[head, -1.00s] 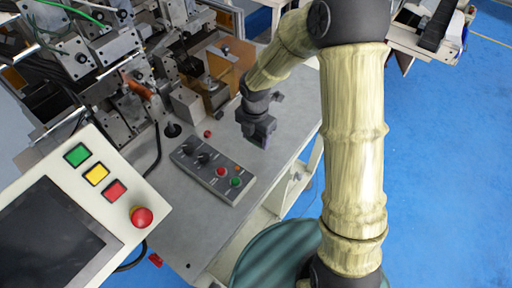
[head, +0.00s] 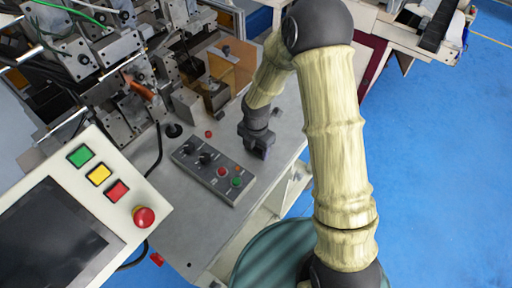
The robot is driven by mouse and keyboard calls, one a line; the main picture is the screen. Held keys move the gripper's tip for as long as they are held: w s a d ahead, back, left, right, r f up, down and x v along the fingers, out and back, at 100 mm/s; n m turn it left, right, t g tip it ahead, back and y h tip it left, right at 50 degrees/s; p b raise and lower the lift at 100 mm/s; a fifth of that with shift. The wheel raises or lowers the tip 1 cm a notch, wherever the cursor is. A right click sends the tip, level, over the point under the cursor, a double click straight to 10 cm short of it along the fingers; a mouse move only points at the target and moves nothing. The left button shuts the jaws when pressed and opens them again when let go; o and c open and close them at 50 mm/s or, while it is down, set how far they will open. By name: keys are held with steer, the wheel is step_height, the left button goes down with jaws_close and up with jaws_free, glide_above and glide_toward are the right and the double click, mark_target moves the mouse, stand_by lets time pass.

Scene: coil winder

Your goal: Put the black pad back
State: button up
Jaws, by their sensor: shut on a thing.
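The grey button box (head: 213,172) with knobs and buttons lies left of my gripper. A small black round piece (head: 173,130) and a red knob (head: 208,134) are near the winder. A control panel (head: 115,218) stands at lower left. The table's right edge is close to my gripper.

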mark_target(256, 148)
steer(key=shift+f, duration=0.2)
steer(key=o, duration=1)
steer(key=shift+c, duration=0.2)
steer(key=shift+r, duration=0.1)
step_height(256, 148, up, 12)
steer(key=b, duration=0.1)
steer(key=shift+d+r, duration=0.1)
